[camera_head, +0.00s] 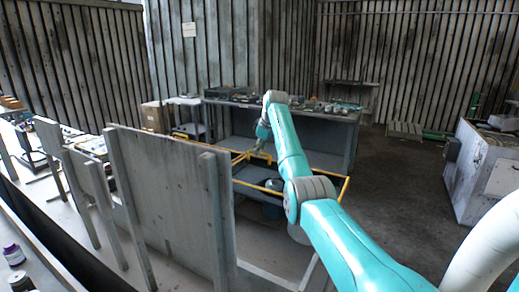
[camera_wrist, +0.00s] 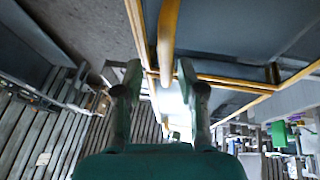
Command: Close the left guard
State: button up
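Yellow-edged frames (camera_head: 292,192) stand around a grey box-like housing in the middle of the head view. I cannot tell for sure which framed part is the left guard. My gripper (camera_head: 257,148) is over the far left part of these frames, small in the head view. In the wrist view my gripper (camera_wrist: 159,78) has its two dark fingers well apart. A yellow bar (camera_wrist: 167,35) runs down to the gap between the fingertips. Grey panels with yellow edges (camera_wrist: 235,83) lie beyond. I see no clear contact between fingers and bar.
A large grey panel on posts (camera_head: 165,195) stands in the left foreground. A cluttered workbench (camera_head: 325,131) is behind the frames. A grey cabinet (camera_head: 478,175) stands at right, with open floor (camera_head: 400,185) before it. A cardboard box (camera_head: 153,117) is at back left.

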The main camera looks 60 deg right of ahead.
jog(key=v, duration=1.2)
dwell(0.5)
